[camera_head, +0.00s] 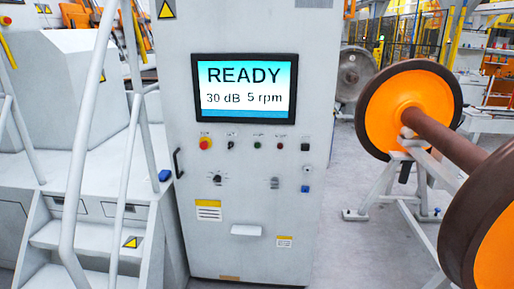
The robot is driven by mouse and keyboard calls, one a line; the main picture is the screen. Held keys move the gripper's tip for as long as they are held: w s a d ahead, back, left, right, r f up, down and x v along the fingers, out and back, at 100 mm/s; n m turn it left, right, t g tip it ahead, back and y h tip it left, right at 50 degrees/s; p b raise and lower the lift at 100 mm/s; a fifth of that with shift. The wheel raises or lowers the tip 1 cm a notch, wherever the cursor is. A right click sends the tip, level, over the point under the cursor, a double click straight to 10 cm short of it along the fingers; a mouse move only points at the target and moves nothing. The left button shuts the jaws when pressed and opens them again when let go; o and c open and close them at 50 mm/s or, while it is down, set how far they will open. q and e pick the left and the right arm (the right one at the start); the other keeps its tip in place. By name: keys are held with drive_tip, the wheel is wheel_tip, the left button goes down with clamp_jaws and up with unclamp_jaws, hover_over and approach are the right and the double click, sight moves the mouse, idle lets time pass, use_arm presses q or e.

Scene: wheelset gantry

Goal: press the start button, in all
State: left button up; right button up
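A light grey control cabinet (240,205) stands upright in the middle of the view. Its screen (245,88) reads READY, 30 dB, 5 rpm. Below the screen is a row of small controls. A green button (257,146) sits near the middle of the row, with a small red one (280,146) to its right. A larger red knob on yellow (205,143) is at the left end. The labels are too small to read, so I cannot tell which control is marked start. Neither of my grippers is in view.
Metal steps with handrails (85,240) stand close to the cabinet's left side. A wheelset with orange wheel faces (405,100) rests on a grey stand (375,190) at the right. Grey floor (345,240) is free between the cabinet and the stand.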

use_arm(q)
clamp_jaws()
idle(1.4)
